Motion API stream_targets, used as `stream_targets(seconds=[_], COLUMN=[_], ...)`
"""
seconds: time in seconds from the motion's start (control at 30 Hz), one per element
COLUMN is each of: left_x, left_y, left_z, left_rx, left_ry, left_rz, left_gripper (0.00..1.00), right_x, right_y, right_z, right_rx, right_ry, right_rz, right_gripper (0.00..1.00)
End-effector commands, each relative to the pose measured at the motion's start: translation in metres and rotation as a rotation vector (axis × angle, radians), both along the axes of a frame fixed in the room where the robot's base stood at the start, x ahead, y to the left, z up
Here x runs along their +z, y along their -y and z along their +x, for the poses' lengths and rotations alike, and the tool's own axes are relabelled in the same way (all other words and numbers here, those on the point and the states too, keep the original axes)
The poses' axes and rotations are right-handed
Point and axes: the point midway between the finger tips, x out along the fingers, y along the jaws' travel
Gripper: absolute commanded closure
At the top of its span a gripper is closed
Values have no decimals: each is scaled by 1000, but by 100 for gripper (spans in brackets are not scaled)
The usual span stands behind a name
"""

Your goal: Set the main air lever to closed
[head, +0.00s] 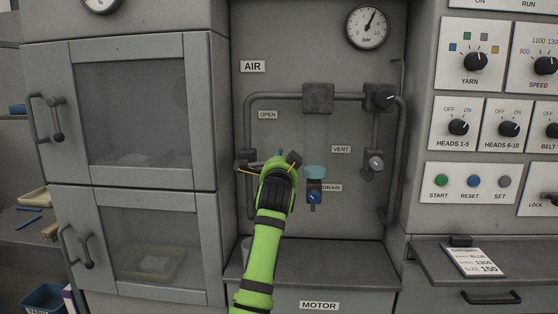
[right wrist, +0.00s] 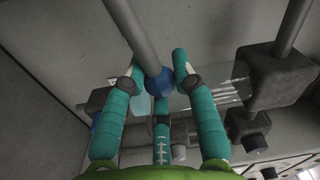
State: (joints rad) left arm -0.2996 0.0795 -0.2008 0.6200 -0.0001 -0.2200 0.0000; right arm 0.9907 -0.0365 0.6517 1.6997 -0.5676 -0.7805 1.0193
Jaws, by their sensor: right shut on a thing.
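The AIR panel has grey pipework (head: 249,130) with an OPEN label (head: 267,115) near its left vertical pipe. My right gripper (head: 279,163) is in front of that pipe, below the OPEN label. It hides most of the main air lever and whatever label lies behind it. In the right wrist view, a grey rod with a blue ball end, apparently the lever (right wrist: 160,80), sits between the teal fingers of my right gripper (right wrist: 162,82), which are shut on it. The lever's exact angle cannot be told. My left gripper is not in view.
A bar gauge (head: 367,27) is above the pipes. A VENT valve (head: 375,162) and a DRAIN valve with a blue knob (head: 314,196) are right of my gripper. Cabinet doors with handles (head: 52,118) stand at left, a control panel (head: 476,62) at right. A ledge (head: 330,262) is below.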

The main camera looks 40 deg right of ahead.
Motion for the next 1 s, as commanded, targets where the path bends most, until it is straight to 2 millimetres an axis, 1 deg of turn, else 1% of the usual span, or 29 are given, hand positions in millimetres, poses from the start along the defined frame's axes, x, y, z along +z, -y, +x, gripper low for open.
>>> stream_targets(seconds=[0.03, 0.1, 0.3, 0.6, 0.9, 0.93, 0.97, 1.0], left_x=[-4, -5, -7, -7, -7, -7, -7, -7], left_y=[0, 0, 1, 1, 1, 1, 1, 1], left_z=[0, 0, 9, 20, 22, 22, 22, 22], left_rx=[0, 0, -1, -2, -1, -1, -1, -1], left_ry=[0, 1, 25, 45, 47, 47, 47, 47], left_rz=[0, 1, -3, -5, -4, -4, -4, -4], left_gripper=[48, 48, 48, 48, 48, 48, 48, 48], right_x=[-5, -9, -16, -20, -21, -21, -21, -21], right_y=[1, 2, 2, 3, 3, 3, 3, 3], right_z=[-2, -2, -3, -3, -3, -2, -2, -2], right_rx=[-4, -4, -4, -5, -5, -4, -5, -4], right_ry=[23, 51, 106, 133, 132, 130, 131, 131], right_rz=[20, 45, 93, 116, 118, 119, 118, 118], right_gripper=[100, 100, 100, 100, 100, 64, 52, 47])
